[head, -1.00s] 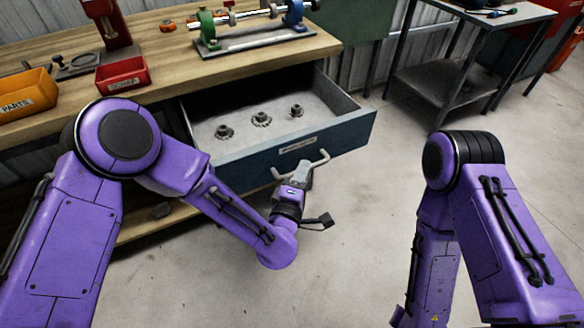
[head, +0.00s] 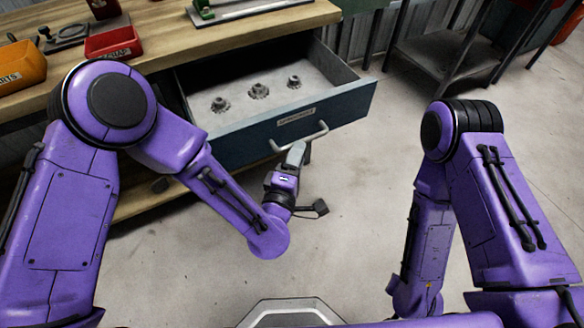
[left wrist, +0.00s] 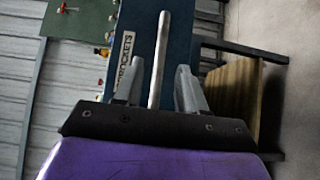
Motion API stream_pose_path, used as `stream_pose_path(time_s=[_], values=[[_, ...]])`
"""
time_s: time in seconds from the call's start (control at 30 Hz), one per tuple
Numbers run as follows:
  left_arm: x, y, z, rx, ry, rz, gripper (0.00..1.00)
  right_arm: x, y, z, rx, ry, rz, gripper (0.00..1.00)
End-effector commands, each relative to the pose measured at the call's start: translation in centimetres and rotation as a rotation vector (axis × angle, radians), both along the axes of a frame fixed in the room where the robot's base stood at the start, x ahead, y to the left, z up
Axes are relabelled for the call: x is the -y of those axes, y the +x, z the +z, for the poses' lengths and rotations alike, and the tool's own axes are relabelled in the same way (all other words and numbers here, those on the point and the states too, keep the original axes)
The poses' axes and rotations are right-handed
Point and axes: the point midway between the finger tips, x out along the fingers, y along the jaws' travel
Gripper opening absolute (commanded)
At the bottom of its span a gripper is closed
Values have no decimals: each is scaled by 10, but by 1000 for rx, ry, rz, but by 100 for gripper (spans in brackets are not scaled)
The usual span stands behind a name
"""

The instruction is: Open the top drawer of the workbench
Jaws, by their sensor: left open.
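The top drawer (head: 340,102) of the workbench (head: 160,42) stands pulled well out in the head view, with its inside showing. Its blue-grey front carries a label and a pale bar handle (head: 318,133). My left gripper (head: 299,150) is open just in front of the handle. In the left wrist view the handle (left wrist: 160,55) shows between the two spread fingers (left wrist: 157,75), with a gap on each side. How deep the bar sits between them is hard to tell. My right gripper is out of the head view; only its arm shows.
Three toothed metal parts (head: 259,91) lie in the drawer. A red bin (head: 112,42) and an orange bin (head: 20,66) stand on the benchtop. A dark side table (head: 440,80) stands at the right. The floor before the drawer is clear.

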Motion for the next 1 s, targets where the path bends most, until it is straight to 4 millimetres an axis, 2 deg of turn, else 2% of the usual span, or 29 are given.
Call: stream_pose_path(time_s=[0.1, 0.3, 0.87, 0.97, 1.0], values=[[-9, -29, -2, -1, 4, -4, 40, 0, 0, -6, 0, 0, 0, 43], [-21, -57, -1, 1, 2, 0, 40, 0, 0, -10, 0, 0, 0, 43], [-23, -62, 0, 0, 1, 1, 40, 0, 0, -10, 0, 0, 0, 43], [-18, -64, -4, 2, 62, -29, 40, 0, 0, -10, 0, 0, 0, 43], [-14, -67, -10, -4, 131, -58, 40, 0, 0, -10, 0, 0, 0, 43]])
